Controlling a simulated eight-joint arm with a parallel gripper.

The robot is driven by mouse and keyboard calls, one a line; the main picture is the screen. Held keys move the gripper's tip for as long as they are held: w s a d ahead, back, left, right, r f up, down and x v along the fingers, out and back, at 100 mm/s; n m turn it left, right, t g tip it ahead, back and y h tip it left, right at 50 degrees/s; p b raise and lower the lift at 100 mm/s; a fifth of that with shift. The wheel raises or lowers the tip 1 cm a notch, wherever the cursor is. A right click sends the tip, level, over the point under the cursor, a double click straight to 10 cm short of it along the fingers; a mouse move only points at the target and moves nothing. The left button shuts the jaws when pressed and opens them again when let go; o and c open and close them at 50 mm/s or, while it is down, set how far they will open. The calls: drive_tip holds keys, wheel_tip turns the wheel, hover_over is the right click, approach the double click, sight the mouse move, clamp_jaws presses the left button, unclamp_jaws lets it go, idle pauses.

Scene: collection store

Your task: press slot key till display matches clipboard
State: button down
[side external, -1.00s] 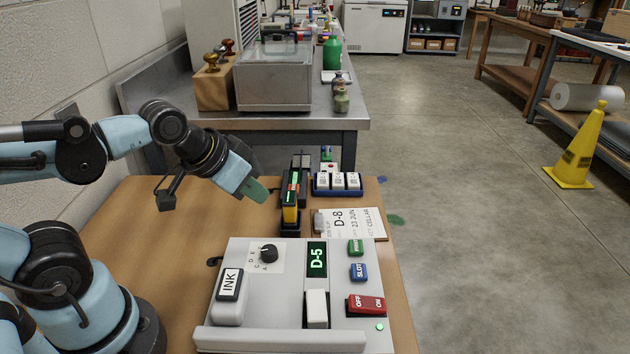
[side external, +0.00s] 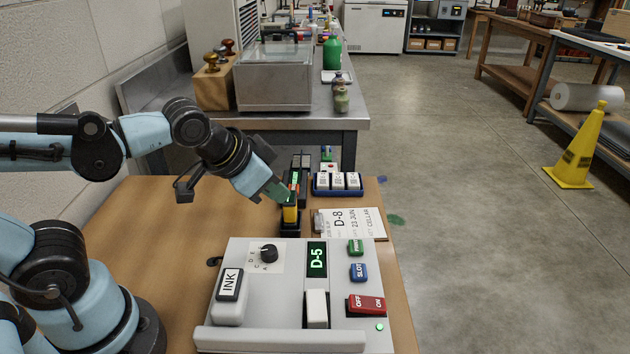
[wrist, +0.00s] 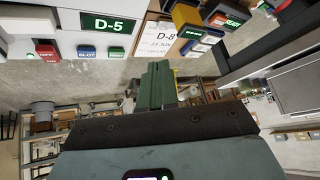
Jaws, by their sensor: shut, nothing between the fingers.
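The grey machine (side external: 265,315) stands on the wooden table, and its display (side external: 317,259) reads D-5. The blue SLOT key (side external: 359,272) is on its right side, below a green key (side external: 355,248); the SLOT key also shows in the wrist view (wrist: 87,52). The clipboard (side external: 349,223) lies behind the machine and reads D-8, 23 JUN, CELLAR. My gripper (side external: 287,194) is shut and empty, above the table by the yellow and black device, behind and left of the SLOT key. Its green fingers show in the wrist view (wrist: 157,86).
A red OFF/ON switch (side external: 366,305) sits below the SLOT key, near a lit green lamp. The yellow and black device (side external: 290,214) stands upright near my fingers. A blue tray (side external: 322,190) of labelled blocks is behind the clipboard. The table's left part is clear.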

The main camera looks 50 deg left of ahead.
sight(356, 274)
drive_tip(key=w+d+m, duration=0.2)
drive_tip(key=d+m, duration=0.2)
drive_tip(key=d, duration=0.3)
drive_tip(key=w+d+r+m+t+h, duration=0.1)
drive_tip(key=w+d+m, duration=0.1)
drive_tip(key=d+m, duration=0.2)
drive_tip(key=d, duration=0.3)
drive_tip(key=shift+w+d+t, duration=0.25)
drive_tip(key=shift+d+t, duration=0.05)
drive_tip(key=shift+f, duration=0.15)
drive_tip(key=shift+f, duration=4.25)
drive_tip(key=shift+f, duration=0.1)
drive_tip(key=shift+f, duration=0.35)
